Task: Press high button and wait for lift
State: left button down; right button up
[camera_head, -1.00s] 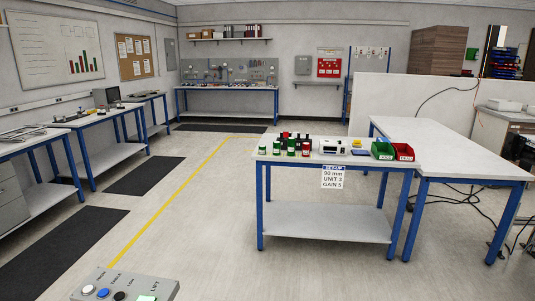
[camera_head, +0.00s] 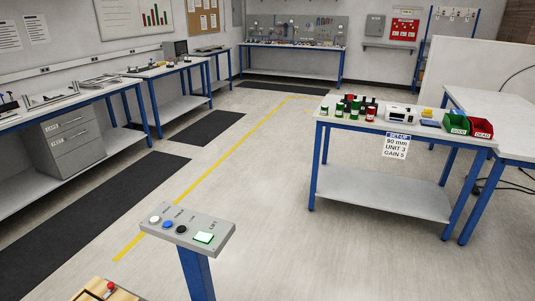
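A grey control panel (camera_head: 222,225) on a blue post (camera_head: 197,274) stands in the lower middle of the head view. The small labels are hard to read; the white button at the left end appears to be the high one. Nothing touches the panel. Neither of my grippers is in view.
A workbench (camera_head: 345,187) with bottles, a white device and green and red bins (camera_head: 481,128) stands at right. A wooden item with a red knob (camera_head: 110,286) shows at the bottom left edge. Benches line the left wall. The floor around the yellow line (camera_head: 215,165) is clear.

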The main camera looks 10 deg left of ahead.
aim_at(155, 219)
jog(key=u, duration=1.25)
